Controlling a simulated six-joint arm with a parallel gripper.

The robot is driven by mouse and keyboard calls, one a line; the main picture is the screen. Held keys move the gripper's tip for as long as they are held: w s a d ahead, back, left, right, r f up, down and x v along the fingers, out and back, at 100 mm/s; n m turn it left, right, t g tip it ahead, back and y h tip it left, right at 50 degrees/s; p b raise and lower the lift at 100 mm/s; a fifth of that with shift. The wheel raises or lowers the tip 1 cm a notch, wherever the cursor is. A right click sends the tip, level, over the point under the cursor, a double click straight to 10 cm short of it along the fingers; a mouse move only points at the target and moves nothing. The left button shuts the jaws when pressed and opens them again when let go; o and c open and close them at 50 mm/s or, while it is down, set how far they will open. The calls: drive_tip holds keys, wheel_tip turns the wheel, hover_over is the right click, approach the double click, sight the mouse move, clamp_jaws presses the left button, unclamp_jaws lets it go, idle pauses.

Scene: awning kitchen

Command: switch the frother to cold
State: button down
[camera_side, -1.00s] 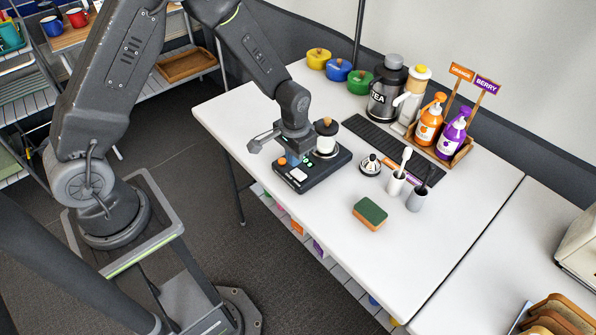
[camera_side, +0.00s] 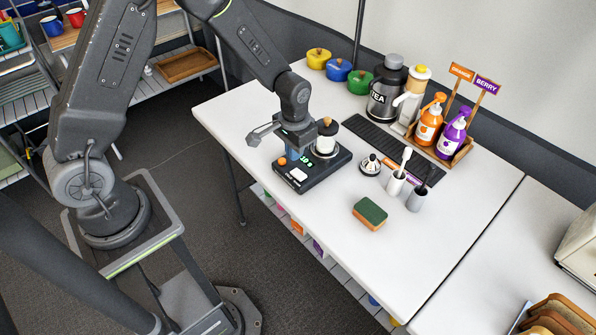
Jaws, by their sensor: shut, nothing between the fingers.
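The frother is a black base (camera_side: 318,177) on the white table, with a white jug (camera_side: 326,142) with a dark lid and tan knob on its right rear. My gripper (camera_side: 292,153) points down over the left part of the base, near the orange knob and beside the jug. It is shut and empty. Its fingertips are small here, and I cannot tell whether they touch the base. Lettering on the base is too small to read.
A black drip mat (camera_side: 378,139), a small silver-and-black item (camera_side: 370,165), two cups with brushes (camera_side: 395,183) and a sponge (camera_side: 370,214) lie right of the frother. The front table is clear.

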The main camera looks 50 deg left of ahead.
wheel_tip(320, 180, up, 7)
idle(3.3)
wheel_tip(320, 180, up, 14)
drive_tip(key=t, duration=0.3)
hover_over(295, 171)
drive_tip(key=s, duration=0.8)
drive_tip(key=s+r+t, duration=0.2)
drive_tip(key=s+r, duration=0.3)
drive_tip(key=s, duration=0.6)
drive_tip(key=shift+s+d+t, duration=0.15)
drive_tip(key=shift+s+t, duration=0.1)
drive_tip(key=shift+t, duration=0.05)
